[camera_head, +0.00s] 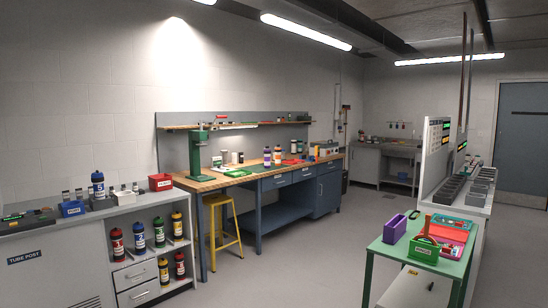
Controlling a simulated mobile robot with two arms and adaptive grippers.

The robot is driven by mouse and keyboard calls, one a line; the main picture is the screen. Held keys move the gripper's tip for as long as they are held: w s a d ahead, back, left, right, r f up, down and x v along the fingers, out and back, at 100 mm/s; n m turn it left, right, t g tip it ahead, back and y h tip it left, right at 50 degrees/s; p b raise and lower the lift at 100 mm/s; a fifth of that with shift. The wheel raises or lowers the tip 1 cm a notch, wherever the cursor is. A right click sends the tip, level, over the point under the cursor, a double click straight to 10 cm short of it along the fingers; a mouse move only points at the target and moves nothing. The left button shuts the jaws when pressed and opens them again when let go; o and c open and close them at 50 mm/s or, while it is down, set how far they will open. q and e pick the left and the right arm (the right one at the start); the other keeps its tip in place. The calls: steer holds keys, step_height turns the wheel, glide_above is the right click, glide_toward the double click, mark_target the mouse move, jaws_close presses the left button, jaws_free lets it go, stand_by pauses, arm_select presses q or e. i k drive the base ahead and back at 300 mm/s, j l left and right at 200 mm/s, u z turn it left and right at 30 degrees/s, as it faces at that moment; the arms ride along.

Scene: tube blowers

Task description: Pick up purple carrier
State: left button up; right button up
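A small cylinder with purple and white on it (267,157) stands upright towards the back of the wooden-topped workbench (225,176), beside an orange one (278,155). It looks like the purple carrier, but it is small and far off. A purple open bin (395,229) sits on the green table at the right. Neither of my grippers shows in this view.
At left, a grey cabinet (60,262) holds red, blue and yellow canisters on open shelves. A blue canister (98,185) stands on top. A yellow stool (221,222) stands at the workbench. The green table (386,247) is at right. Open floor (300,255) lies between.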

mark_target(266, 153)
steer(key=i+u, duration=0.15)
steer(key=i, duration=0.85)
steer(key=i+j, duration=0.1)
steer(key=i, duration=1.1)
steer(key=i+z, duration=0.1)
steer(key=i, duration=1.1)
steer(key=i+l+z, duration=0.1)
steer(key=i+z, duration=0.15)
steer(key=i, duration=0.25)
steer(key=i+z, duration=0.2)
steer(key=i, duration=0.35)
steer(key=i+j+z, duration=0.25)
steer(key=i, duration=0.25)
steer(key=i+j+z, duration=0.1)
steer(key=i+z, duration=0.15)
steer(key=i, duration=0.3)
